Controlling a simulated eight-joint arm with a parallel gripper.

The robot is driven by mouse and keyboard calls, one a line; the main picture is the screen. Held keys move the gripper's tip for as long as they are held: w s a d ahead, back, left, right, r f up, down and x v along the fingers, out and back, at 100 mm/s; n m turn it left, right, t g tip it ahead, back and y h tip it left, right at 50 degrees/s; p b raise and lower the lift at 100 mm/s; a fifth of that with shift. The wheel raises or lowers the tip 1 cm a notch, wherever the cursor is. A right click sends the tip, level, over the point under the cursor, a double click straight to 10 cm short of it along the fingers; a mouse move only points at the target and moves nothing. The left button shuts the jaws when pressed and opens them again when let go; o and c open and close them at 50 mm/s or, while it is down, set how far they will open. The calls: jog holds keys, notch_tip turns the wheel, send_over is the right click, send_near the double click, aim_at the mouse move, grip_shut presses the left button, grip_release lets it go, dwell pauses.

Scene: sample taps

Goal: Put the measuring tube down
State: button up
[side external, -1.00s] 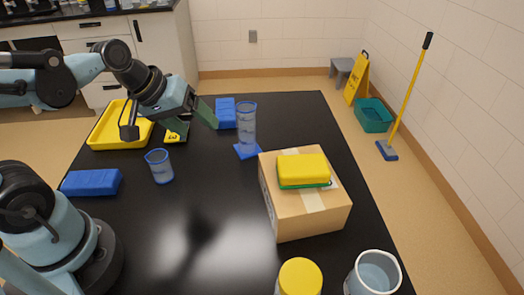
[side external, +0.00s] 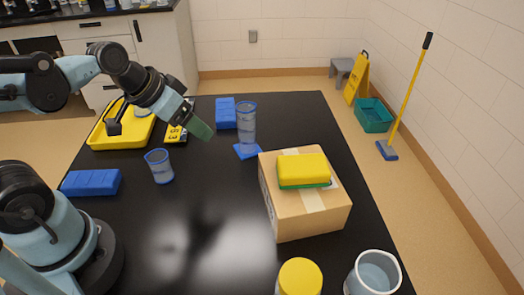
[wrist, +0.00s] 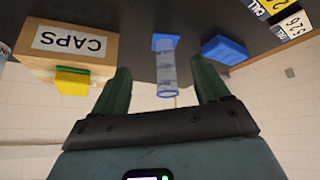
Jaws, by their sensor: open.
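The measuring tube (side external: 247,122) is a tall clear cylinder with a blue rim and a flat blue base. It stands upright on the black table, left of and behind the cardboard box. My gripper (side external: 203,130) hangs above the table to the left of the tube, its green fingers pointing down and right. It is open and empty. In the wrist view the tube (wrist: 166,75) appears between the two fingers of my gripper (wrist: 163,66), but it lies beyond the tips, apart from them.
A cardboard box (side external: 283,218) carries a yellow and green sponge (side external: 302,170). A blue-rimmed beaker (side external: 160,168), blue blocks (side external: 91,183) (side external: 225,113) and a yellow tray (side external: 110,142) stand on the left and back. A yellow-lidded jar (side external: 300,278) and a cup (side external: 375,272) are in front.

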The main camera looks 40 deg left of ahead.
jog(key=w+a+m+h, duration=0.2)
jog(key=w+m+h, duration=0.2)
jog(key=m+t+h, duration=0.3)
jog(key=m+h, duration=0.1)
send_near(254, 111)
jog(key=shift+w+a+f+x, duration=0.1)
jog(key=shift+a+f+x, duration=0.1)
jog(key=shift+x, duration=1.2)
jog(key=shift+w+a+f+x, duration=0.1)
jog(key=shift+a+x, duration=0.1)
jog(key=shift+x, duration=1.25)
jog(key=shift+w+a+f+x, duration=0.1)
jog(key=shift+a+f+x, duration=0.1)
jog(key=shift+x, duration=1.2)
jog(key=shift+h, duration=0.3)
grip_shut()
jog(key=shift+r, duration=0.2)
